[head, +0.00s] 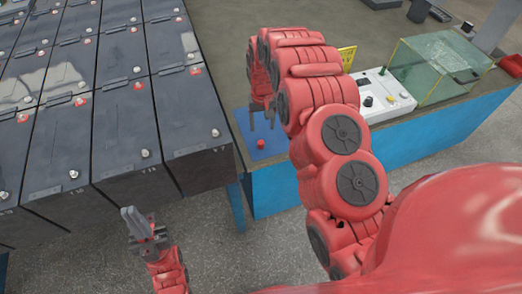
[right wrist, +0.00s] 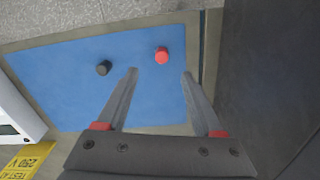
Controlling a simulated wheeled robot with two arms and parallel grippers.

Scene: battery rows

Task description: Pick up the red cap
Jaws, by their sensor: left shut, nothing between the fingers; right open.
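The small red cap (head: 261,144) sits on the blue mat (head: 281,147) on the bench corner. In the right wrist view the red cap (right wrist: 162,55) shows just beyond the fingertips, between their lines, closer to the right finger. My right gripper (head: 262,126) is open and empty above the mat; its two fingers also show in the right wrist view (right wrist: 159,74). It does not touch the cap. My left gripper (head: 130,213) is shut and empty, low at the left in front of the battery rows.
A black cap (right wrist: 103,68) lies on the mat left of the red one. Rows of dark batteries (head: 125,120) stand to the left. A white device (head: 385,96), a yellow sign (head: 347,57) and a glass box (head: 435,67) are on the bench to the right.

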